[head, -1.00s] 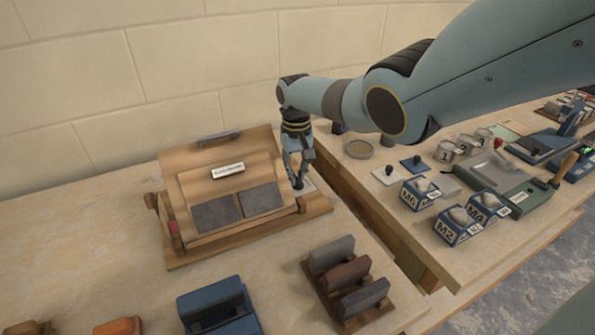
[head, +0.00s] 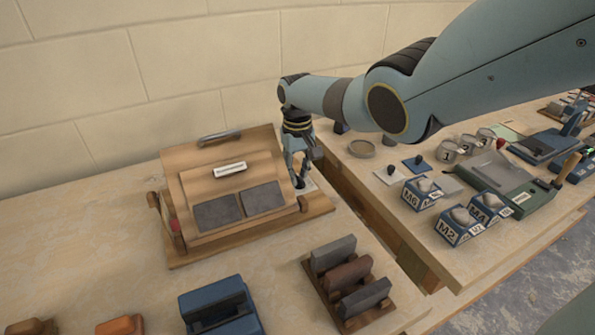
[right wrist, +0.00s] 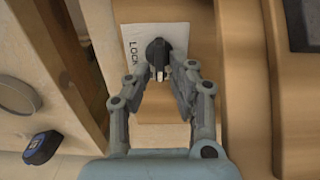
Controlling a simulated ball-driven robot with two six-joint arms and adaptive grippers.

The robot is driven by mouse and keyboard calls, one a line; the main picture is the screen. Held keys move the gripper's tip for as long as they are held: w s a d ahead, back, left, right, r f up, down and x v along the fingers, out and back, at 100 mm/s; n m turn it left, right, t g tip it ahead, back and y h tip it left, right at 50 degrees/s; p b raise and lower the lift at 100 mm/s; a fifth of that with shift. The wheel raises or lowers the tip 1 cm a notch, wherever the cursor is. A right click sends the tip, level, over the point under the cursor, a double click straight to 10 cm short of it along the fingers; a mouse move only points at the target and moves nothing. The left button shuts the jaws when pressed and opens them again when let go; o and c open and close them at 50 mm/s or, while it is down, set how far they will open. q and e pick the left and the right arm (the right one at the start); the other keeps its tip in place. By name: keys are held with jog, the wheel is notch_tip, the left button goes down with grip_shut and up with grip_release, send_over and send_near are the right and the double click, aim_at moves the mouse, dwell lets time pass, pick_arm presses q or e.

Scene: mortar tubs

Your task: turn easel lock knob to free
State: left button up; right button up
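The wooden easel (head: 190,237) stands on the left bench with its board tilted. The lock knob (right wrist: 157,50) is small and black, on a white plate (right wrist: 135,42) lettered "LOCK" at the easel's right side. In the head view the knob (head: 299,183) is partly hidden by my right gripper (head: 298,180). In the right wrist view, the fingertips of my right gripper (right wrist: 158,68) converge on both sides of the knob's near end and appear closed on it. My left gripper is in neither view.
A rack of coloured blocks (head: 347,280) and a blue holder (head: 218,307) stand in front of the easel. A gap separates the right bench (head: 345,160), which holds tins and labelled boxes. A wall rises behind.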

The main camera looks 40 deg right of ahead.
jog(key=shift+o, duration=0.7)
